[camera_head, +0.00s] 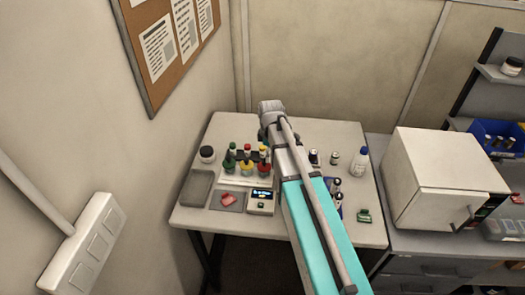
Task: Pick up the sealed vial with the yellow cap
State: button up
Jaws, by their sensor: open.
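Several small vials with green, yellow and red colouring stand close together at the back left of the table in the head view. A vial with yellow (247,168) shows in the middle of the front of this group, between a green one (229,165) and a red one (264,167). At this size I cannot tell cap from contents, or whether it is sealed. My arm crosses the table just right of the group. I cannot make out my gripper's fingers, and no vial is seen held.
The light table (356,229) also bears a dark-lidded jar (207,154), a grey pad (196,188), a red item (228,200), a small device with a display (261,200), a blue-capped bottle (360,160) and a green item (364,215). A white box-like appliance (432,175) stands to the right.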

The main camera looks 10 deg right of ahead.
aim_at(263, 151)
jog(key=w+r+n+p, duration=0.2)
jog(key=w+n, duration=0.9)
jog(key=w, duration=0.2)
jog(key=shift+w+r, duration=0.15)
jog(key=shift+w, duration=0.05)
notch_tip(263, 151, down, 9)
jog(key=b, duration=0.8)
jog(key=shift+r+b, duration=0.2)
jog(key=shift+b, duration=0.1)
jog(key=shift+s+f+b, duration=0.15)
jog(key=shift+f+b, duration=2.45)
jog(key=shift+c, duration=0.2)
grip_shut()
